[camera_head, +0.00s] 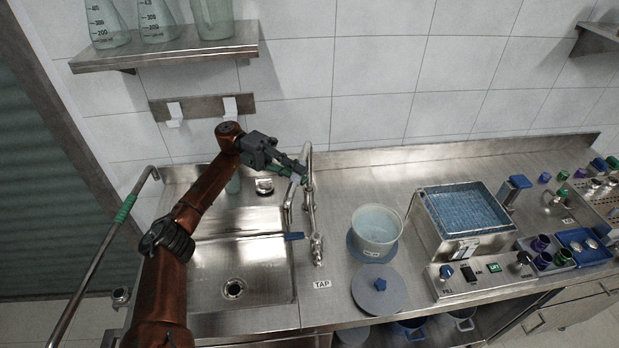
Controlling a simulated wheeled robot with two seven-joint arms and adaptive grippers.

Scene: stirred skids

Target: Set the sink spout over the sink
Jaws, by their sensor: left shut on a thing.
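The sink (232,255) is a steel basin with a dark round drain, left of centre. My right gripper is not in view.
A white bucket (376,227) on a blue base and a round grey lid (379,291) with a blue knob stand right of the tap. A steel water bath (462,222) is further right. A shelf (170,48) with glassware hangs above the sink. Counter behind the bucket is clear.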

